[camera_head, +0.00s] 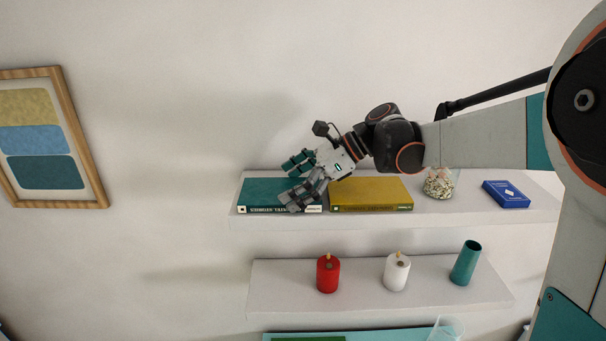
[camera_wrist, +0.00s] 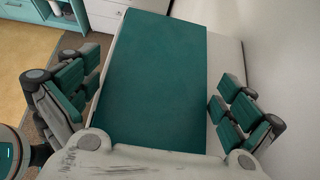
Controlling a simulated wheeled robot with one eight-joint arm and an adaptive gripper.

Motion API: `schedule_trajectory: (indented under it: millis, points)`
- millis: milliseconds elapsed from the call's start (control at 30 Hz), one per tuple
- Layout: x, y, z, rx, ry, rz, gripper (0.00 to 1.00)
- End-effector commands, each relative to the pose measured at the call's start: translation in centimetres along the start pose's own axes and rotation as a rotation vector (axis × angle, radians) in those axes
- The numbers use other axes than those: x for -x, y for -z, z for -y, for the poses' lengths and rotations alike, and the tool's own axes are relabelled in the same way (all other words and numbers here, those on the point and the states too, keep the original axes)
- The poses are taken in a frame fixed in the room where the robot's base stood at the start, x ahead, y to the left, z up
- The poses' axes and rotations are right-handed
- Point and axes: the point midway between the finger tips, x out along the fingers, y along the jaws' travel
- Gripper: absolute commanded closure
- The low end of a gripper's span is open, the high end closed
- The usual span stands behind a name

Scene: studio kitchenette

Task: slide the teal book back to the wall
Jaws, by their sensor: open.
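The teal book (camera_head: 258,191) lies flat at the left end of the upper shelf (camera_head: 430,222), its lettered spine facing the front. In the wrist view the teal book (camera_wrist: 152,75) fills the space between the fingers, with a strip of pale shelf between it and the wall (camera_wrist: 280,60). My gripper (camera_head: 287,181) is open over the book's right part. One finger is on the front side and one on the wall side; in the wrist view my gripper (camera_wrist: 155,98) spans the book's width. I cannot tell whether either finger touches it.
A yellow book (camera_head: 370,192) lies just right of the teal one. Farther right are a glass of pale bits (camera_head: 439,185) and a blue box (camera_head: 506,194). The lower shelf holds a red candle (camera_head: 328,274), a white candle (camera_head: 396,272) and a teal cup (camera_head: 466,264).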

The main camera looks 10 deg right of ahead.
Motion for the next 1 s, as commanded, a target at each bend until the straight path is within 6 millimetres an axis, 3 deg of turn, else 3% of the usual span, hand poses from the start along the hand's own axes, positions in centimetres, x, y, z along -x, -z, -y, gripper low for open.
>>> schedule_trajectory:
  millis: [400,433,600,1000]
  points:
    - [-0.74,0.02,-0.04,0.0,-0.001,0.0,0.0]
    - [-0.74,0.02,-0.04,0.0,0.0,0.0,0.02]
    - [-0.73,0.02,-0.04,0.0,0.0,0.0,0.38]
    - [-0.76,0.01,0.36,0.001,-0.001,0.0,0.38]
